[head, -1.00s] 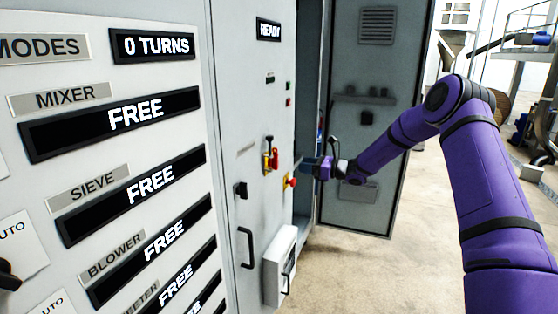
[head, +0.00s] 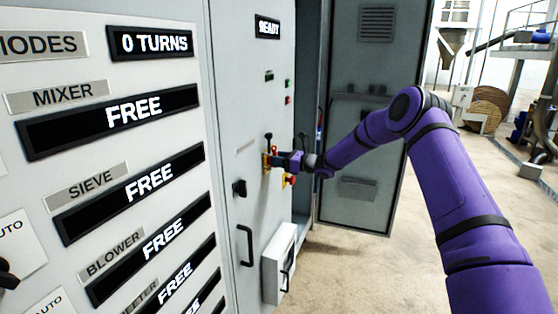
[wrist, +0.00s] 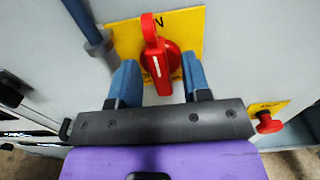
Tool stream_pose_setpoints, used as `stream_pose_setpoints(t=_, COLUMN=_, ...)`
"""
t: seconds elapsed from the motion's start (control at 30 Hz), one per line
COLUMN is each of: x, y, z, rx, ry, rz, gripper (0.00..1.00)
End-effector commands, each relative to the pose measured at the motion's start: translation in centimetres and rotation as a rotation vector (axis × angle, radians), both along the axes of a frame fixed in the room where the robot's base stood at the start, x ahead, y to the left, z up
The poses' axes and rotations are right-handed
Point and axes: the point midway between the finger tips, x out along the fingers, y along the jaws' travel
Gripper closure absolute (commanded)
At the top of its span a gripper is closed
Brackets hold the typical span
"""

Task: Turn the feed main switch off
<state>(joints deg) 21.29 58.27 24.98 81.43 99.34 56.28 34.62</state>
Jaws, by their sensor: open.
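The main switch is a red rotary handle (wrist: 160,60) on a yellow plate (wrist: 185,22) in the wrist view. A pale line marks the handle, and a red loop stands at its top. In the head view its yellow plate (head: 266,163) shows on the grey cabinet door, mostly behind my gripper. My gripper (head: 274,161) is at the switch, fingers pointing at the door. In the wrist view my gripper (wrist: 158,66) is open, with one blue finger on each side of the red handle. I cannot tell whether either finger touches it.
A red push button (wrist: 267,123) on yellow sits to the right; it also shows in the head view (head: 289,181). A blue-grey rod (wrist: 88,28) stands close to the left finger. A black knob (head: 239,188), door handle (head: 246,246) and white box (head: 278,263) are below.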

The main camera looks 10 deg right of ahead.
Motion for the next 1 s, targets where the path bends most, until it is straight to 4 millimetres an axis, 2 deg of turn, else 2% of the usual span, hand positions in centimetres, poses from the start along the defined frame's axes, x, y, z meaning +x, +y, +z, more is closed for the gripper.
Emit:
stream_pose_setpoints(t=0.23, x=0.02, y=0.03, z=-0.02, rx=0.0, ry=0.0, rz=0.0, gripper=0.56)
stream_pose_setpoints(t=0.4, x=0.02, y=0.02, z=-0.03, rx=-0.001, ry=0.001, rz=0.0, gripper=0.95)
stream_pose_setpoints(t=0.43, x=0.01, y=0.02, z=-0.03, rx=-0.001, ry=0.001, rz=0.0, gripper=1.0)
stream_pose_setpoints(t=0.77, x=-0.01, y=-0.01, z=-0.04, rx=-0.018, ry=-0.023, rz=0.0, gripper=1.0)
stream_pose_setpoints(t=1.0, x=-0.07, y=-0.02, z=-0.08, rx=-0.092, ry=-0.123, rz=-0.001, gripper=1.0)
